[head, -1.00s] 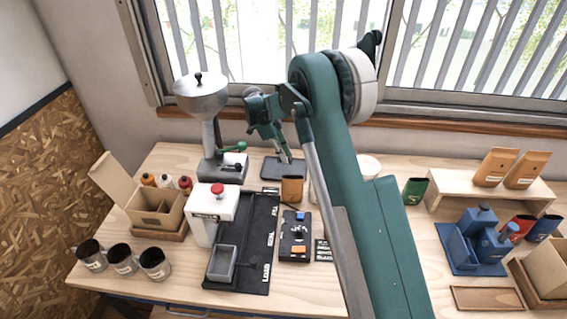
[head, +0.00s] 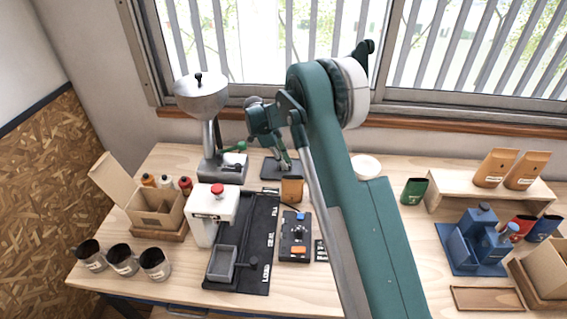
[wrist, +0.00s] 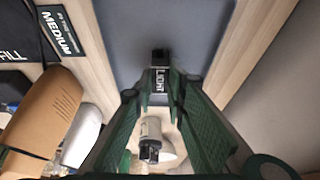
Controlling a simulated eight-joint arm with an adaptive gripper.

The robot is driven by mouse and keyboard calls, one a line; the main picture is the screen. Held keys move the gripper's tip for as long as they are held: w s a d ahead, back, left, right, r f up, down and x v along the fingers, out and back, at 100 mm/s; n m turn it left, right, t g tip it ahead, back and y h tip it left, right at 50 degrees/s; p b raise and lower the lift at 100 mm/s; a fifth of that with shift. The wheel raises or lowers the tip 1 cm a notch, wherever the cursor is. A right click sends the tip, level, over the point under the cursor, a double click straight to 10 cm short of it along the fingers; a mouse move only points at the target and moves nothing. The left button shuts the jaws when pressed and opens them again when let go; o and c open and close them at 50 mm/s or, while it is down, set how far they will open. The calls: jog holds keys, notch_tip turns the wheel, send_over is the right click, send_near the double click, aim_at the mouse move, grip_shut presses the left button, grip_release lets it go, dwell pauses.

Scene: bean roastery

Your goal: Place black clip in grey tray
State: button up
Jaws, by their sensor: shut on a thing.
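My gripper (head: 286,167) is over the dark grey tray (head: 268,165) at the back of the table, beside the grinder. In the wrist view my gripper (wrist: 160,84) points at the flat grey surface of the tray (wrist: 120,20). Its green fingers are shut on a small black piece, the black clip (wrist: 160,56), with a pale "LIGHT" marking by the fingertips. The clip appears over the tray; I cannot tell whether it touches it. In the head view the clip is too small to make out.
An orange-brown container (head: 292,188) stands just in front of the tray; it also shows in the wrist view (wrist: 45,112). The metal grinder (head: 208,130) is at left. A smaller grey bin (head: 221,264) sits on the black mat (head: 258,235). A white dish (head: 366,167) lies right.

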jog(key=shift+f, duration=0.2)
jog(key=o, duration=0.7)
jog(key=shift+c, duration=0.2)
jog(key=shift+r, duration=0.15)
jog(key=v, duration=0.7)
jog(key=shift+a+r, duration=0.2)
jog(key=shift+r, duration=0.1)
